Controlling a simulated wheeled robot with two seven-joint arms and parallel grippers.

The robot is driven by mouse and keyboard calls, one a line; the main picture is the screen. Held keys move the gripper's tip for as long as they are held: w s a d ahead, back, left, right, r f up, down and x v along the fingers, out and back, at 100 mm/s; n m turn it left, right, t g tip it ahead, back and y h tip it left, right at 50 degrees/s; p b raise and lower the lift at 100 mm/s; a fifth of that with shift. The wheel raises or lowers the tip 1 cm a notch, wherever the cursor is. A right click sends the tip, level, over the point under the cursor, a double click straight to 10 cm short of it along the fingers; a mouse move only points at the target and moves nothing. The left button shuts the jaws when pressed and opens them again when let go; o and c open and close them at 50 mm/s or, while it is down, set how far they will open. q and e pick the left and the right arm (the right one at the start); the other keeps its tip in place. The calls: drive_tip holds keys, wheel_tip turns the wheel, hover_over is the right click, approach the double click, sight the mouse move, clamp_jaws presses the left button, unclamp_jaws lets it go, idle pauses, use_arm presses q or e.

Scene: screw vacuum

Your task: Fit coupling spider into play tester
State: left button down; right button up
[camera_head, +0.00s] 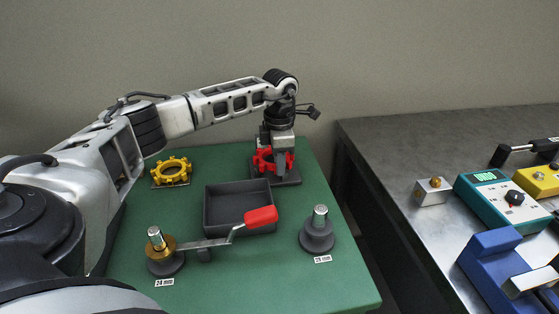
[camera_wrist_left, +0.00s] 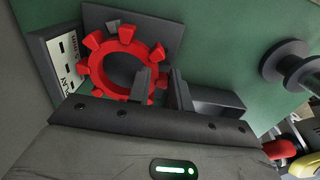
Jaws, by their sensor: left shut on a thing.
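A red toothed ring, the coupling spider (camera_head: 268,159), is at the far right of the green table, over a dark plate; it also shows in the left wrist view (camera_wrist_left: 96,70). My left gripper (camera_head: 277,165) points down and is shut on the near-right rim of the ring. In the wrist view one fingertip is inside the ring and the other outside (camera_wrist_left: 164,90). I cannot tell whether the ring touches the plate. A yellow toothed ring (camera_head: 171,171) stands at the back left.
A dark empty tray (camera_head: 215,218) is mid-table. A grey post with a brass collar and a red-handled crank (camera_head: 261,217) stands at front left; another post (camera_head: 317,235) stands right. The metal bench holds a teal readout box (camera_head: 490,195) and blue fixture (camera_head: 490,265).

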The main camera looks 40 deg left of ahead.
use_arm(q)
drive_tip(key=shift+f, duration=0.25)
drive_tip(key=c, duration=1.2)
unclamp_jaws()
drive_tip(key=shift+r, duration=0.15)
drive_tip(key=shift+w+a+r, duration=0.1)
drive_tip(key=shift+r, duration=0.45)
drive_tip(key=r, duration=1.4)
drive_tip(key=shift+s+d+r, duration=0.2)
drive_tip(key=shift+r, duration=0.2)
